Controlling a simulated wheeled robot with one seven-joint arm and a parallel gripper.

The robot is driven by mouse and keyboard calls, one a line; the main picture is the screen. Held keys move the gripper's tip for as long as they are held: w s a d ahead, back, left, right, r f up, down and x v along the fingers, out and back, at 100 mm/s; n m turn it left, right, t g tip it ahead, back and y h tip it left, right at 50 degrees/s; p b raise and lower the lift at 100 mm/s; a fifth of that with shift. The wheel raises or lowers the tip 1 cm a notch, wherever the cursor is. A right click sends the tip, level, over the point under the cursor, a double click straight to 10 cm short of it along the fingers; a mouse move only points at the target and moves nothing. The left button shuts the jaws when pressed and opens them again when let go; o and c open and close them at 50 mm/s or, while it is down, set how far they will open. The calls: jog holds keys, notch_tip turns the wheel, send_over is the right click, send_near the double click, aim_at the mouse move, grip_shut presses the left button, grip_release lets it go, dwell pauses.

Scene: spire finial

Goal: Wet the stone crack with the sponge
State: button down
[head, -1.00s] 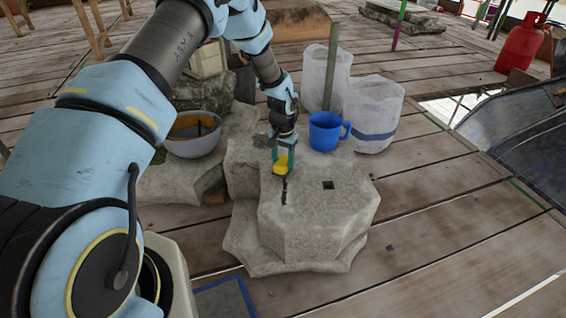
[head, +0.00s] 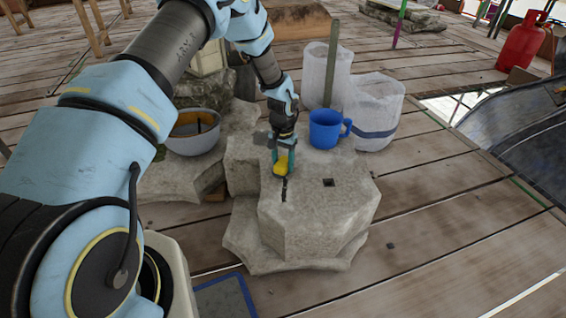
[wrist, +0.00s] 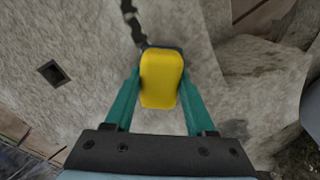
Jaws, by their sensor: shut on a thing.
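My gripper (head: 284,160) is shut on the yellow sponge (head: 284,166). In the wrist view the sponge (wrist: 161,78) sits between the two teal fingers. The stone (head: 315,205) is a pale, rough block on the plank deck. A dark, jagged crack (head: 284,190) runs along its top face, and the sponge is right at the crack's far end. In the wrist view the visible crack (wrist: 132,20) ends at the sponge's dark edge; any part beneath the sponge is hidden. I cannot tell for sure whether the sponge touches the stone.
A blue mug (head: 325,129) stands on the stone's far side. A grey bowl (head: 193,135) with dark contents is at left. Two white sacks (head: 374,112) stand behind. A small square hole (head: 328,182) is right of the crack. Open planks (head: 440,190) lie to the right.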

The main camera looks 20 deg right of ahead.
aim_at(283, 169)
jog(key=shift+s, duration=0.1)
dwell(0.4)
jog(key=shift+s+a+p, duration=0.25)
jog(key=shift+s+p, duration=0.1)
jog(key=shift+s, duration=0.2)
jog(key=shift+s+a+f+p, duration=0.1)
jog(key=shift+s+a+p, duration=0.25)
jog(key=shift+s, duration=0.55)
jog(key=shift+s+a, duration=0.1)
jog(key=shift+s+a+p, duration=0.3)
jog(key=shift+s, duration=0.35)
jog(key=shift+s+a+p, duration=0.25)
jog(key=shift+s, duration=0.4)
jog(key=shift+s, duration=0.1)
jog(key=shift+s+a+r+p, duration=0.15)
jog(key=shift+s+a+p, duration=0.15)
jog(key=shift+s, duration=0.3)
jog(key=shift+s+a+r+p, duration=0.15)
jog(key=shift+s+p, duration=0.1)
jog(key=shift+s, duration=0.3)
jog(key=shift+s+a+f+p, duration=0.1)
jog(key=shift+s+a+p, duration=0.15)
jog(key=shift+s, duration=0.45)
jog(key=shift+s+a+f+p, duration=0.1)
jog(key=shift+s+a, duration=0.25)
jog(key=shift+s, duration=0.35)
jog(key=shift+r, duration=0.15)
